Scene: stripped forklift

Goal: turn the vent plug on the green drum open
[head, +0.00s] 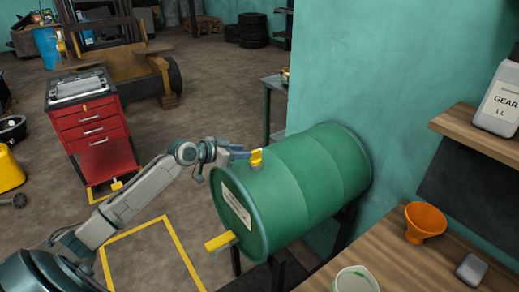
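The green drum (300,185) lies on its side on a dark stand against the teal wall. The yellow vent plug (256,158) stands up on top of the drum, near its front end. My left gripper (243,155) reaches in from the left, with its blue-grey fingertips at the plug's left side. The fingers overlap in this view, so I cannot tell whether they touch or grip the plug. My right gripper is out of view.
A yellow bar-like part (221,241) sticks out low at the drum's front. A red tool cabinet (94,130) stands at the left. A wooden bench (425,265) at the lower right holds an orange funnel (425,221). The floor within the yellow lines looks clear.

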